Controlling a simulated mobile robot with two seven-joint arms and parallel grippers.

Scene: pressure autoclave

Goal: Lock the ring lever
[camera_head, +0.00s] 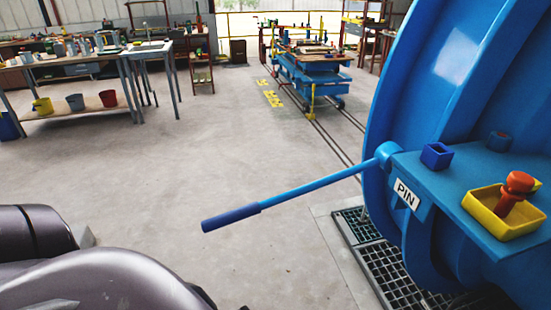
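The ring lever (290,191) is a blue rod with a darker blue grip (231,217) at its free end. It reaches out to the left and slightly down from a round blue hub (386,152) on the side of the large blue autoclave (430,90). Nothing touches the lever. A blue shelf beside the hub bears a white label reading PIN (407,194). A red-orange pin (516,184) stands in a yellow tray (483,205) on this shelf. Dark grey links of my arm show at the lower left. Neither gripper is in view.
A small blue square socket (436,155) stands on the shelf. A dark floor grate (385,270) lies below the autoclave. A blue cart (312,72) stands on rails at the back. A workbench (85,62) is at the back left. The middle floor is clear.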

